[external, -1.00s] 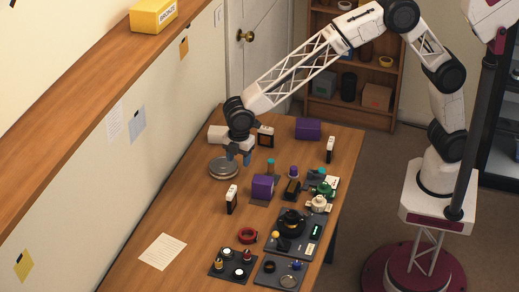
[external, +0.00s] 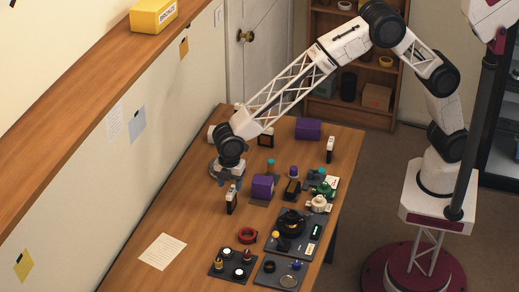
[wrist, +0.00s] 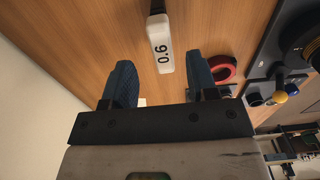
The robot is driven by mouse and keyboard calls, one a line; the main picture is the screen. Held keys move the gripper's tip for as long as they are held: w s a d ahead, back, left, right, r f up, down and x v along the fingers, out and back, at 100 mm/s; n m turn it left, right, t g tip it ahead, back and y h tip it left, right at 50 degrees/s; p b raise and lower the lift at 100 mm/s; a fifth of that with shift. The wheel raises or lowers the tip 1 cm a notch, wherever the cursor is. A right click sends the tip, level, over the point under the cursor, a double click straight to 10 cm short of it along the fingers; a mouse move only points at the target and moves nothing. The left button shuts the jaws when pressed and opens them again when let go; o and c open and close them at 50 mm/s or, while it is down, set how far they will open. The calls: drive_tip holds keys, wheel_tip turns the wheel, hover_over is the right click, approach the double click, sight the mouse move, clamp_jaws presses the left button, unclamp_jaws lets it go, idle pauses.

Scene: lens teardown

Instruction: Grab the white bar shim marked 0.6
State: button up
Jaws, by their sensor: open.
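The white bar shim marked 0.6 (wrist: 161,45) shows in the wrist view just beyond the fingertips, between their lines, with a dark part at its far end. It appears to be the small white and black upright piece (external: 231,198) on the table in the external view; its mark is too small to read there. My gripper (wrist: 161,73) is open with blue fingers, and nothing is between them. In the external view my gripper (external: 230,181) is just above and behind the shim. I cannot tell whether it touches it.
A purple block (external: 262,187) stands close right of the shim. A red ring (external: 247,235) lies in front of it. A dark tray (external: 311,252) with parts is at right. The table left of the shim is clear.

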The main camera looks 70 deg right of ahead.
sight(231, 190)
drive_tip(key=shift+f, duration=0.6)
drive_tip(key=shift+s+f, duration=0.15)
drive_tip(key=shift+f, duration=2.4)
clamp_jaws()
drive_tip(key=shift+r, duration=5)
